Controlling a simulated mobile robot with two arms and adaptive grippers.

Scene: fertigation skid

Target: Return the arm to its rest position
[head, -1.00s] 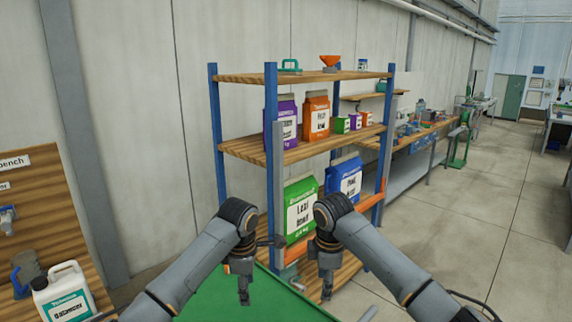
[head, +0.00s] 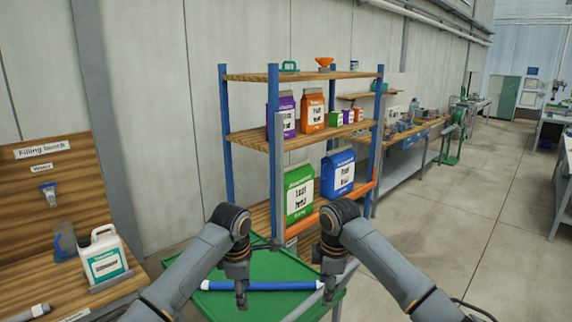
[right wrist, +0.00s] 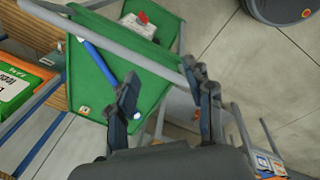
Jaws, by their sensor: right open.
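My right gripper (head: 328,292) hangs down over the right part of the green tray (head: 225,305) in the head view. In the right wrist view its two fingers (right wrist: 166,104) are apart, with nothing between them. My left gripper (head: 241,293) also points down, above the tray; its finger opening does not show clearly. Both forearms come in from the lower corners with bent wrists. A blue rod with pale ends (head: 275,286) lies across the tray behind the grippers. It also shows in the right wrist view (right wrist: 98,64), beyond the left finger.
A blue-post shelf (head: 250,137) with bags (head: 299,193) stands ahead. The filling bench (head: 30,278) at left holds a white jug (head: 104,258). A red-and-white item (right wrist: 138,22) lies at the tray's far side. Open floor (head: 450,235) stretches to the right.

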